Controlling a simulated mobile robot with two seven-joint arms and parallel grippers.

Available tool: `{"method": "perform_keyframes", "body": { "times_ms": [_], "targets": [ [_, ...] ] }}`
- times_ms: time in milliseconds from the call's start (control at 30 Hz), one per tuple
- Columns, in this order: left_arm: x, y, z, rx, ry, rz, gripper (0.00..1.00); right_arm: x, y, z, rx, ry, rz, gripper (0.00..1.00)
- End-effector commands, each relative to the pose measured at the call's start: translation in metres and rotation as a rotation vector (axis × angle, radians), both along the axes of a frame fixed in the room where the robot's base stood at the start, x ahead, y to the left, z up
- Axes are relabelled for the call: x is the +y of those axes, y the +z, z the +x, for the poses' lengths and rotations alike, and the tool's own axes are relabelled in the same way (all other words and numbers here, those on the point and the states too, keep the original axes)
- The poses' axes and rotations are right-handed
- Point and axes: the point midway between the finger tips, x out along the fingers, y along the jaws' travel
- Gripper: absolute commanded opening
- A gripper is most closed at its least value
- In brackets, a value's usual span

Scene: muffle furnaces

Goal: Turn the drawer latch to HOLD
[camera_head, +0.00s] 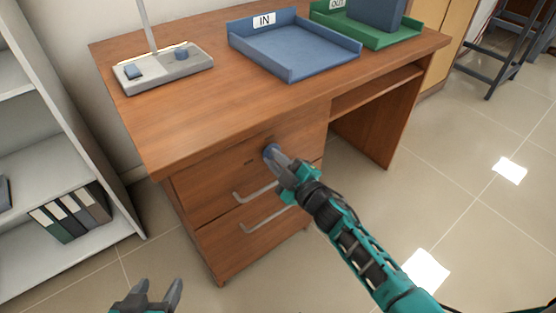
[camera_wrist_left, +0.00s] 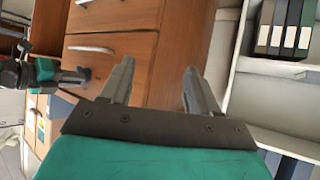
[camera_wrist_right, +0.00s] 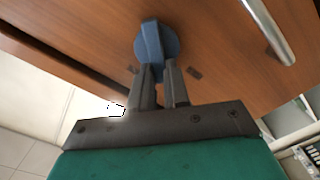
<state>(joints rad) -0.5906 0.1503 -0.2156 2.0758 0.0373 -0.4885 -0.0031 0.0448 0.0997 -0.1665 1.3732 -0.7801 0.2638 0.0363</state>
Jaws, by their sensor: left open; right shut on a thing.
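The drawer latch is a round blue knob with a raised grip bar (camera_wrist_right: 153,45) on the wooden front of the top drawer. It also shows in the head view (camera_head: 269,151), partly hidden by my right gripper (camera_head: 279,158). In the right wrist view my right gripper (camera_wrist_right: 163,78) has its fingers closed on the latch's grip bar. Small dark marks sit on the wood on either side of the knob, too small to read. My left gripper (camera_head: 158,294) is open and empty, low in front of the desk. It also shows open in the left wrist view (camera_wrist_left: 155,85).
Two drawer handles (camera_head: 256,193) stick out below the latch. The desk top (camera_head: 215,105) holds a blue IN tray (camera_head: 325,63), a green OUT tray (camera_head: 402,40) and a grey lamp base (camera_head: 190,70). A shelf with binders (camera_head: 75,212) stands at the left. The floor in front is clear.

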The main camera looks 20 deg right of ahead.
Motion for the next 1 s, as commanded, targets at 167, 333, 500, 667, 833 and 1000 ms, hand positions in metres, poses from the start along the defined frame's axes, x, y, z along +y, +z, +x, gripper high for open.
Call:
{"method": "perform_keyframes", "body": {
  "times_ms": [167,333,500,667,833,1000],
  "targets": [
    [-0.001,-0.007,-0.001,0.008,-0.004,-0.001,0.61,0.002,-0.005,-0.001,-0.058,0.0,-0.16,0.0],
    [-0.004,-0.007,0.001,0.002,-0.009,-0.007,0.61,0.004,-0.008,-0.001,-0.114,0.001,-0.311,0.0],
    [-0.006,-0.011,0.002,0.004,-0.012,-0.008,0.61,0.004,-0.011,-0.002,-0.162,0.0,-0.447,0.0],
    [-0.008,-0.014,0.002,0.008,-0.013,-0.015,0.61,0.005,-0.012,-0.002,-0.201,0.0,-0.553,0.0],
    [-0.012,-0.011,0.004,-0.001,-0.014,-0.024,0.61,0.005,-0.014,-0.002,-0.231,0.0,-0.635,0.0],
    [-0.012,-0.012,0.004,0.001,-0.016,-0.025,0.61,0.005,-0.014,-0.002,-0.248,0.0,-0.684,0.0]
  ]
}}
